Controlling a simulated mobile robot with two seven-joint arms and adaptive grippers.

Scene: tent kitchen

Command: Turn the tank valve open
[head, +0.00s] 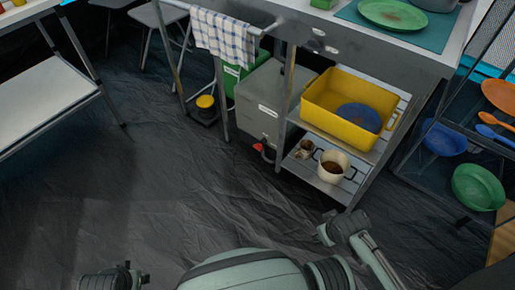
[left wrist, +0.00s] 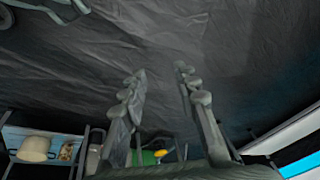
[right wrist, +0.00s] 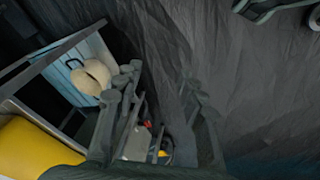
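A grey tank (head: 262,105) with white labels stands on the floor under the counter in the head view. Its red valve (head: 259,147) sits low on the front. The valve's open or shut position is too small to tell. In the right wrist view the red valve (right wrist: 148,125) and grey tank (right wrist: 136,143) show past the fingers, partly hidden. My right gripper (right wrist: 163,80) is open and empty, over the floor, apart from the valve. My left gripper (left wrist: 161,74) is open and empty over the floor, farther left and well away from the tank.
A counter leg (head: 287,100) stands beside the tank. A checked towel (head: 222,38) hangs from the counter rail. The dark floor (head: 150,170) ahead is clear.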

